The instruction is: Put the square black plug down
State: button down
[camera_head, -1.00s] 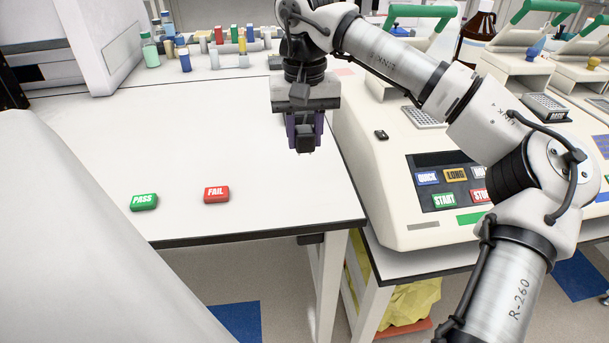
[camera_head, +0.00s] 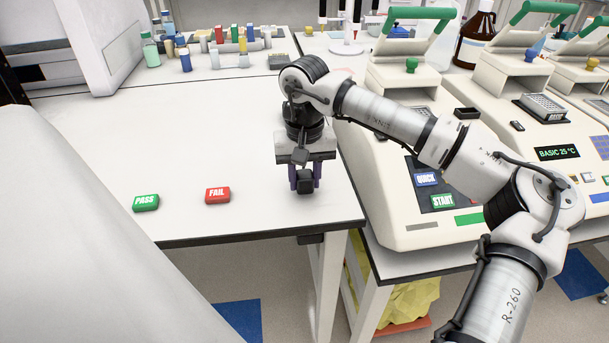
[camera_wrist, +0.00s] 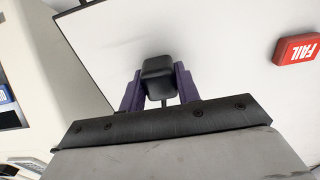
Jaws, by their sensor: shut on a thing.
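The square black plug (camera_head: 304,181) is between the purple fingers of my gripper (camera_head: 305,186), which is shut on it. In the wrist view the plug (camera_wrist: 158,78) shows as a dark rounded block between the two fingertips (camera_wrist: 160,90). The gripper points down over the right part of the white table (camera_head: 240,130), near its front right corner. I cannot tell whether the plug touches the table top.
A green PASS button (camera_head: 145,202) and a red FAIL button (camera_head: 217,195) lie to the left of the gripper. Thermal cyclers (camera_head: 410,235) stand right of the table. Small bottles and a rack (camera_head: 240,60) are at the back. The table's middle is clear.

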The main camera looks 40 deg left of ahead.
jog(key=shift+f+b, duration=0.4)
jog(key=shift+f, duration=0.2)
jog(key=c, duration=1)
grip_release()
jog(key=shift+r, duration=0.1)
